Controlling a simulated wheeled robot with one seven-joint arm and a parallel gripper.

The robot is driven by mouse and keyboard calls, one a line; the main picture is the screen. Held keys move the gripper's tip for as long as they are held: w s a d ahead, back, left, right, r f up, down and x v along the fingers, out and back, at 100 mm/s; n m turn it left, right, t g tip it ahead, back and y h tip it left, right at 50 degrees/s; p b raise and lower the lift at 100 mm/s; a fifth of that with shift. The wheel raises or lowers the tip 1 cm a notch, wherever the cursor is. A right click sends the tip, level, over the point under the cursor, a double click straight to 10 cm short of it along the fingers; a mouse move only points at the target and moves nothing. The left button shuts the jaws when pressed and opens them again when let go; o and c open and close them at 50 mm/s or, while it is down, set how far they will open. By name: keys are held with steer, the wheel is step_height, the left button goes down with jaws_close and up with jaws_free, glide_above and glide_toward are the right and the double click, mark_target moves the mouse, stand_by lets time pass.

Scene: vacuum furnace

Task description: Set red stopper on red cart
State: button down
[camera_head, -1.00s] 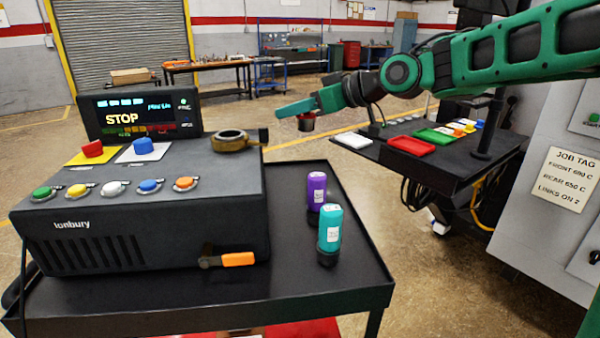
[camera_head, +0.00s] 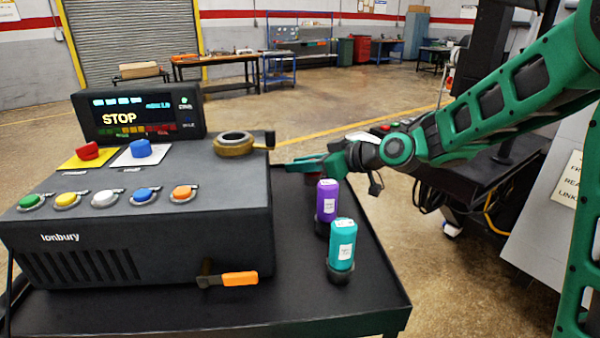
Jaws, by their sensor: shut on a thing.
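My gripper (camera_head: 305,165) reaches in from the right, above the far right part of the black cart top (camera_head: 385,300). It is shut on a small dark red stopper (camera_head: 313,179), which hangs below the fingers. The stopper is partly hidden by the fingers and the purple bottle, and I cannot tell whether it touches the cart top. The black cart carries the furnace control unit; no red part of this cart shows now.
A purple bottle (camera_head: 327,202) and a teal bottle (camera_head: 342,245) stand upright close to my gripper. The control unit (camera_head: 150,235) fills the left of the cart, with a brass ring fitting (camera_head: 234,146) on top. The cart's front right corner is clear.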

steer(key=shift+f, duration=0.95)
steer(key=c, duration=1.6)
jaws_free()
steer(key=shift+d, duration=0.1)
steer(key=shift+s, duration=0.1)
steer(key=v, duration=1.2)
